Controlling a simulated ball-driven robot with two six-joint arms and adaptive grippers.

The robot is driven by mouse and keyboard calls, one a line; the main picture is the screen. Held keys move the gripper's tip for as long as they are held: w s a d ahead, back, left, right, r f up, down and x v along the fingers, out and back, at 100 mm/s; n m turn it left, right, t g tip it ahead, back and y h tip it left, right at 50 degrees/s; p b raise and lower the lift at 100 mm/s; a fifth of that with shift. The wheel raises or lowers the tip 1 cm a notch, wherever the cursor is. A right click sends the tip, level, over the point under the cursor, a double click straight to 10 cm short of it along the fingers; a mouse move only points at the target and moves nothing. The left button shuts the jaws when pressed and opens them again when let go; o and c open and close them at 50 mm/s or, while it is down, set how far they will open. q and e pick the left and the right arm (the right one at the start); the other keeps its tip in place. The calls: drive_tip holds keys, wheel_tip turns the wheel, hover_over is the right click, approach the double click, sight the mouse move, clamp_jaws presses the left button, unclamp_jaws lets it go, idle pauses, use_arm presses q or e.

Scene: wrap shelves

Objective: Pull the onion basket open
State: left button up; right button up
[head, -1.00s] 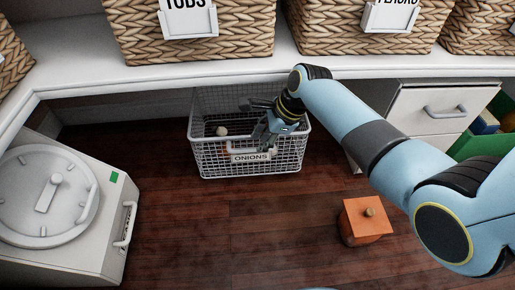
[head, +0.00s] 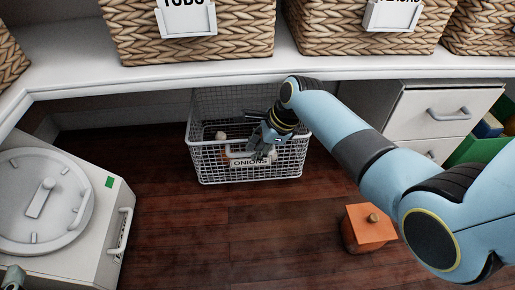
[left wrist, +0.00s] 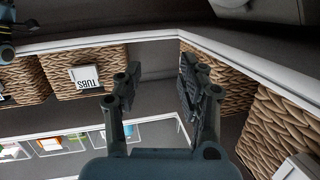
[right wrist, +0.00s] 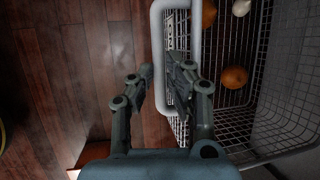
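The white wire onion basket (head: 205,170) stands on the dark floor under the shelf, with an ONIONS label and a handle at its front. Onions lie inside, including a pale one (head: 221,135) and orange ones (right wrist: 234,77). My right gripper (head: 258,150) is at the basket's front, over the label. My left gripper (left wrist: 157,80) is open and empty, facing shelves away from the basket.
Wicker baskets (head: 230,40) stand on the white shelf (head: 140,86) above. A white box with a round lid (head: 50,195) is at the left. An orange box (head: 370,235) sits on the floor at the right, near white drawers (head: 430,115). The floor before the basket is clear.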

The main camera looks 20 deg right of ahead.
clamp_jaws()
drive_tip(key=shift+s, duration=0.1)
use_arm(q)
drive_tip(key=s+f+g+p, duration=0.2)
drive_tip(key=s+f+g, duration=0.2)
drive_tip(key=s+f, duration=0.3)
wheel_tip(320, 180, up, 9)
drive_tip(key=a+n+g+y+p, duration=0.1)
drive_tip(key=g+p, duration=0.6)
drive_tip(key=g, duration=0.2)
drive_tip(key=s+a+f+g+p, duration=0.1)
drive_tip(key=s+f+p, duration=0.1)
drive_tip(key=f+p, duration=0.1)
drive_tip(key=s+a+f+g+y+p, duration=0.1)
drive_tip(key=s+a+f+p, duration=0.1)
drive_tip(key=f, duration=0.3)
drive_tip(key=shift+s+a+f+p, duration=0.25)
drive_tip(key=shift+s+p, duration=0.25)
drive_tip(key=shift+s, duration=0.35)
use_arm(e)
drive_tip(key=s+a, duration=0.3)
drive_tip(key=s, duration=0.8)
drive_tip(key=s+a, duration=0.3)
drive_tip(key=s, duration=0.8)
drive_tip(key=shift+s+a, duration=0.25)
